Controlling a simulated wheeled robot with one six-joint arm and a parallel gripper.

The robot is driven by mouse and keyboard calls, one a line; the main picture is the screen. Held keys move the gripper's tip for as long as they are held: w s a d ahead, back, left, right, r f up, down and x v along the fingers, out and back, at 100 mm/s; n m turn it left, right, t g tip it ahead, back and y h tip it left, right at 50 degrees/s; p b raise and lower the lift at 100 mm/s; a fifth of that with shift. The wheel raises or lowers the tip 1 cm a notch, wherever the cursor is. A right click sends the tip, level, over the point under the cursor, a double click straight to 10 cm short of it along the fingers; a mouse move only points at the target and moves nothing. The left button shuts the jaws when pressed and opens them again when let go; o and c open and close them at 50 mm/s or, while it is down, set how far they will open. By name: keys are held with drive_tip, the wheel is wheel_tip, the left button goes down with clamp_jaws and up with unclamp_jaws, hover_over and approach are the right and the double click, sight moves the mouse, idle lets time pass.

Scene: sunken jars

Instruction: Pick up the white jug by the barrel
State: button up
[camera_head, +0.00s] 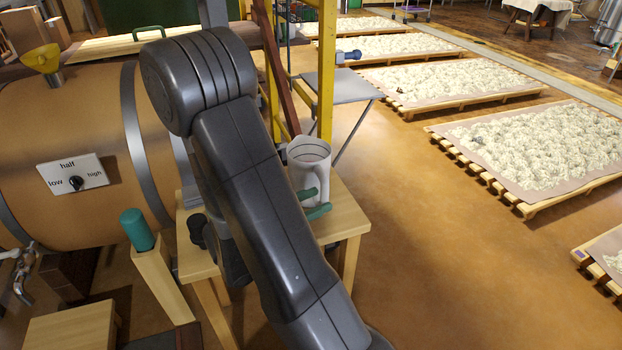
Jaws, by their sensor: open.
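The white jug (309,157) stands upright on a small wooden table, right of my dark arm. Its open mouth faces up, with a dark line inside near the rim. The large tan barrel (95,130) with grey hoops lies on its side at the left. I cannot tell whether the fingertips touch the jug.
The wooden table (342,222) bears the jug. A post with a green cap (137,230) stands left of my arm. A dial plate (75,175), yellow funnel (42,62) and tap (22,272) are on the barrel. A yellow frame (326,70) rises behind the jug.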

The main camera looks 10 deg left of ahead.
sight(326, 197)
drive_tip(key=shift+f+b+x, duration=0.15)
drive_tip(key=shift+b+x, duration=0.3)
drive_tip(key=shift+x, duration=0.45)
drive_tip(key=shift+f+b+x, duration=0.1)
drive_tip(key=shift+b+x, duration=0.3)
drive_tip(key=shift+x, duration=0.55)
drive_tip(key=shift+w+d+r, duration=0.1)
drive_tip(key=shift+w+d, duration=0.3)
drive_tip(key=shift+w, duration=0.25)
drive_tip(key=shift+c, duration=0.2)
clamp_jaws()
